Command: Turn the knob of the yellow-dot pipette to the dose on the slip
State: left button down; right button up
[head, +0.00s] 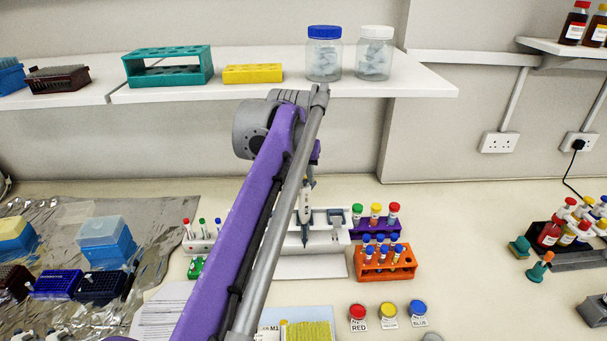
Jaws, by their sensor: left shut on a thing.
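A white and grey pipette (305,206) with a dark lower end hangs roughly upright in front of a white stand (325,236). My left gripper (309,181) is at the pipette's upper end, shut on it. My own arm covers most of the gripper, so the fingers and the knob hardly show. No yellow dot and no dose reading can be made out. White printed sheets (163,312) lie to the left of the arm, their text too small to read; I cannot tell whether the slip is among them. My right gripper is not in view.
An orange rack (384,262) and a purple rack (362,229) with capped tubes stand right of the stand. Red (357,312), yellow (389,310) and blue (418,307) capped pots stand in front. A shelf (430,84) runs above.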

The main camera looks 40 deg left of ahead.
pick_arm(q)
jog(key=shift+w+d+n+g+y, duration=0.15)
jog(key=shift+n+y, duration=0.15)
jog(key=shift+n, duration=0.4)
jog(key=shift+s+n+g+y, duration=0.15)
jog(key=shift+n+y, duration=0.15)
jog(key=shift+n, duration=0.4)
jog(key=shift+w, duration=0.1)
jog(key=shift+w+d+n+g+y+p, duration=0.15)
jog(key=shift+n+g+y+p, duration=0.3)
jog(key=shift+n, duration=0.95)
jog(key=c, duration=1.2)
grip_release()
jog(key=shift+n, duration=0.3)
jog(key=shift+o, duration=1.4)
jog(key=shift+r, duration=0.1)
